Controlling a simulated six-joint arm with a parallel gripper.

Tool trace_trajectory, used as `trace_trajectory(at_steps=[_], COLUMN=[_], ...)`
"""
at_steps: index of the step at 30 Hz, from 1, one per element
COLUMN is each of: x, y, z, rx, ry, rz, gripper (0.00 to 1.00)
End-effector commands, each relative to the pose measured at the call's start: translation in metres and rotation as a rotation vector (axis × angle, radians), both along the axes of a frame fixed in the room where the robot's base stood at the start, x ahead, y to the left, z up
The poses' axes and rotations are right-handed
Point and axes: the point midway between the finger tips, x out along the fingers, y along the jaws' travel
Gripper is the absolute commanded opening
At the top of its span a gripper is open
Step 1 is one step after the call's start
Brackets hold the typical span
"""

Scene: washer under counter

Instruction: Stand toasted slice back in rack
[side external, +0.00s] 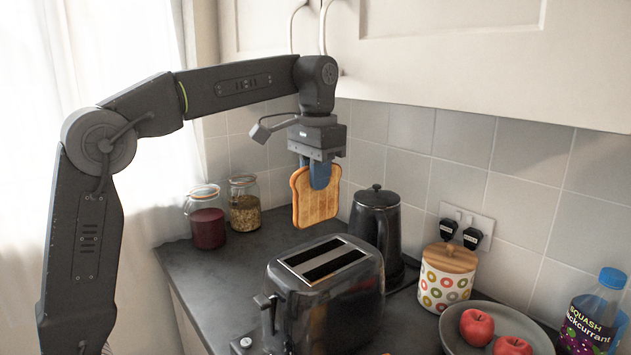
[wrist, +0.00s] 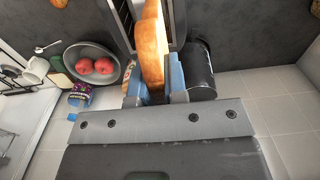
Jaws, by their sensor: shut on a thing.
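My gripper (side external: 320,176) is shut on the toasted slice (side external: 314,203), a browned slice with dark grill lines. The slice hangs upright in the air, above and behind the toaster (side external: 330,300), apart from it and from the counter. In the wrist view the slice (wrist: 152,45) shows edge-on between the blue fingers of my gripper (wrist: 155,85). The black toaster stands on the counter with two slots on top, which look empty. I cannot make out a toast rack in either view.
A black kettle (side external: 375,228) stands close right of the slice. A patterned canister (side external: 445,280), a plate (side external: 458,340) with red apples and a squash bottle (side external: 595,315) are farther right. Two jars (side external: 207,220) (side external: 244,207) stand left. Wall cupboards (side external: 460,60) overhang. The left counter (side external: 215,275) is clear.

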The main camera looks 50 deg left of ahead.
Motion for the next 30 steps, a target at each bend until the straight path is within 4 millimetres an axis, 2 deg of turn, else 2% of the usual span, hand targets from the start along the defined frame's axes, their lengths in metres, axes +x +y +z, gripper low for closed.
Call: trace_trajectory(at_steps=[8,11,14,20,24,30], x=[0.001,0.004,0.011,0.02,0.006,-0.026], y=[-0.001,-0.011,-0.033,-0.099,-0.132,-0.152], z=[-0.001,-0.004,-0.012,-0.033,-0.061,-0.105], rx=[0.0,-0.001,-0.003,-0.009,-0.013,-0.018], ry=[0.0,0.002,0.004,0.005,0.008,0.007], rz=[-0.002,-0.012,-0.031,-0.053,-0.047,-0.046], gripper=[0.0,0.0,0.0,0.0,0.0,0.0])
